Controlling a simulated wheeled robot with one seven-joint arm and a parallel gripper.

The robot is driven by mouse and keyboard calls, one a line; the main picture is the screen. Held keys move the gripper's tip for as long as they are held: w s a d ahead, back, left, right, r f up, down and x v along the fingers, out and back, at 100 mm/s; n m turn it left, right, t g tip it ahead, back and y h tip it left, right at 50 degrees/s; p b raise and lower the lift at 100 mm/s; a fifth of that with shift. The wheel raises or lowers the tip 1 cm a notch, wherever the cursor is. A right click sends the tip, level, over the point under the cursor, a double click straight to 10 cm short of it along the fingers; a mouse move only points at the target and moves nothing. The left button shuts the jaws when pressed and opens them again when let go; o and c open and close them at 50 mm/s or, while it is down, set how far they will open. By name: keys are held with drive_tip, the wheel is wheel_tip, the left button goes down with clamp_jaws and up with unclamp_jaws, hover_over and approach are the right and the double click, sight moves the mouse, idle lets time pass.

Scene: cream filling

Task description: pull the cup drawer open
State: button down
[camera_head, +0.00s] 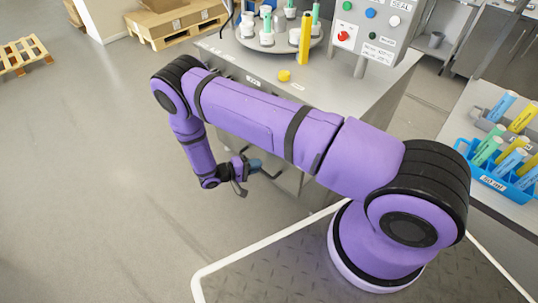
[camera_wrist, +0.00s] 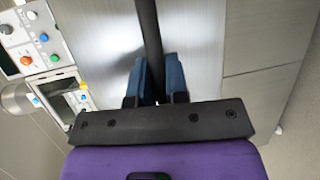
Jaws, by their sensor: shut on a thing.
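My gripper (camera_wrist: 157,78) has its two blue fingers closed on a dark bar handle (camera_wrist: 149,28) in the wrist view. The handle runs across a brushed metal front (camera_wrist: 210,40), which I take to be the cup drawer. In the head view my gripper (camera_head: 256,164) is low beside the metal cabinet (camera_head: 237,77), with a short part of the dark handle (camera_head: 271,175) showing past it. My purple arm hides much of the cabinet front, so I cannot tell how far the drawer stands out.
On the cabinet top are a round turntable (camera_head: 245,41) with white cups, a yellow post (camera_head: 305,40), a small yellow item (camera_head: 284,76) and a button panel (camera_head: 366,25). A blue tray (camera_head: 465,150) of tubes is at right.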

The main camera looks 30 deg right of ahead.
drive_tip(key=s+a, duration=0.2)
drive_tip(key=a, duration=0.4)
drive_tip(key=shift+s+a, duration=0.15)
drive_tip(key=shift+a, duration=0.05)
drive_tip(key=c, duration=1.1)
unclamp_jaws()
drive_tip(key=shift+c, duration=0.2)
drive_tip(key=a+r, duration=0.2)
drive_tip(key=a, duration=0.8)
drive_tip(key=shift+w+a, duration=0.3)
drive_tip(key=shift+a, duration=0.05)
drive_tip(key=shift+r, duration=0.1)
